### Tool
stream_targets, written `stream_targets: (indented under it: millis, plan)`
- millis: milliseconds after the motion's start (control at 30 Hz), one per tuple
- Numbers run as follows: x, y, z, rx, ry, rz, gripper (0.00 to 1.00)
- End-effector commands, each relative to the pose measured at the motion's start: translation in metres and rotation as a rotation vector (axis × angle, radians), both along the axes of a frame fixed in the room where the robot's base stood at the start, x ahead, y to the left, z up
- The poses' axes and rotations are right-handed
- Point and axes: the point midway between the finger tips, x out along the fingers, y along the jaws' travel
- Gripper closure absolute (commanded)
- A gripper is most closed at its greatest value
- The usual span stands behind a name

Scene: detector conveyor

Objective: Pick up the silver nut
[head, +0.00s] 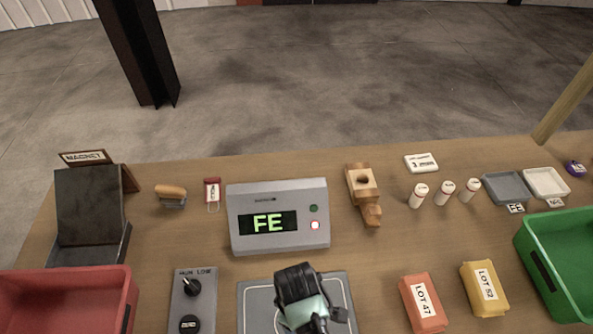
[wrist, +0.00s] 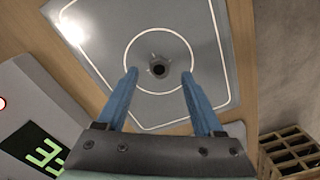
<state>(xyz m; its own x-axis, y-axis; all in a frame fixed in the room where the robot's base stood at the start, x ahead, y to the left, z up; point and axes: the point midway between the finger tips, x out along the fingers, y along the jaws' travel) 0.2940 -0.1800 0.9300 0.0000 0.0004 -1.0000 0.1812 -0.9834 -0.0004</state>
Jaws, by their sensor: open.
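The silver nut (wrist: 157,60) appears as a small grey piece with a dark hole, inside the white circle on a grey plate (wrist: 205,45) in the wrist view. My gripper (wrist: 159,74) is open. Its two blue fingers reach over the plate, one on each side of the nut in the picture, with gaps to both. I cannot tell how far above the plate the fingertips are. In the head view my gripper (head: 312,318) covers the middle of the plate (head: 256,300), and the nut is hidden.
A grey detector box (head: 280,240) showing "FE" stands just behind the plate. A switch box (head: 193,300) and a red bin (head: 65,300) are left. Orange (head: 423,303) and yellow (head: 484,289) lot packs and a green bin (head: 565,260) are right.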

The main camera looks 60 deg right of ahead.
Motion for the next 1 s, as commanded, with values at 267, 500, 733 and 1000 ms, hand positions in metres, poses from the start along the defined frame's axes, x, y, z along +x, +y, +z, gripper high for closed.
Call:
stream_targets:
  millis: [267,500,733,1000]
  plan:
    - [0.000,-0.001,-0.025,0.000,0.000,0.000,0.31]
    - [0.000,-0.001,-0.025,-0.001,0.000,0.001,0.35]
    - [0.000,-0.001,-0.025,-0.001,0.000,0.001,0.76]
    - [0.000,-0.001,-0.025,-0.001,0.000,0.001,1.00]
